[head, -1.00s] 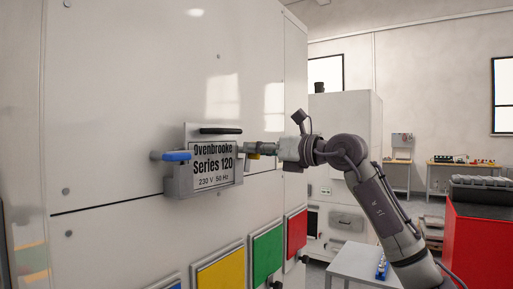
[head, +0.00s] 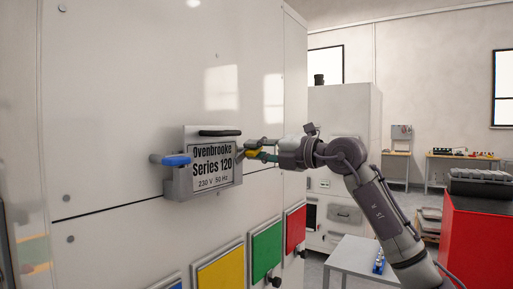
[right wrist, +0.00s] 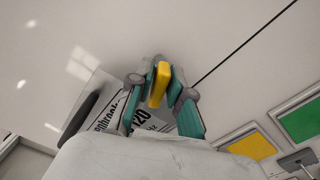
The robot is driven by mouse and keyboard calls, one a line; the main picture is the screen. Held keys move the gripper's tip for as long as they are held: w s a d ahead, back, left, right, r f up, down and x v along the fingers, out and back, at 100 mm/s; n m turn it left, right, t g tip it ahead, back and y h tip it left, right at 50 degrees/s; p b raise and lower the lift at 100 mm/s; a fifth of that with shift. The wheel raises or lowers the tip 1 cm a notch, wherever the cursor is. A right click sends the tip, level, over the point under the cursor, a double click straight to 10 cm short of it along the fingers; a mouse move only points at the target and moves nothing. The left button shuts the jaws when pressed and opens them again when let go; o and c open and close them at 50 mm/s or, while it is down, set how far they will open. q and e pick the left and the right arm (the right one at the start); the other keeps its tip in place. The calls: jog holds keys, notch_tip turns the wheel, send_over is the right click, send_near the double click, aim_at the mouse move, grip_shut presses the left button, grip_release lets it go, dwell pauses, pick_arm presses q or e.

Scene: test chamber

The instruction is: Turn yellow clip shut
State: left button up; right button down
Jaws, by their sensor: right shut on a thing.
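The yellow clip (head: 253,153) is at the right side of a grey holder (head: 181,184) on the white cabinet front. It also shows in the right wrist view (right wrist: 159,84), between the fingers. My right gripper (head: 257,151) comes in from the right and is shut on the yellow clip. In the right wrist view its teal fingers (right wrist: 158,98) lie on both sides of the clip. A blue clip (head: 177,157) sits on the holder's left side, and a black one (head: 220,132) lies along its top. The holder frames a plate (head: 213,170) reading "Ovenbrooke Series 120". My left gripper is not in view.
Blue, yellow (head: 220,272), green (head: 266,250) and red (head: 295,231) panels line the cabinet below the holder. A small grey table (head: 350,255) and a red cabinet (head: 478,235) stand to the right.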

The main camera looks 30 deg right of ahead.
jog(key=m, duration=0.4)
jog(key=shift+f+m+p, duration=0.15)
jog(key=shift+m+p, duration=0.2)
jog(key=shift+m, duration=0.05)
dwell(0.4)
jog(key=c, duration=1.2)
grip_release()
jog(key=v, duration=1.2)
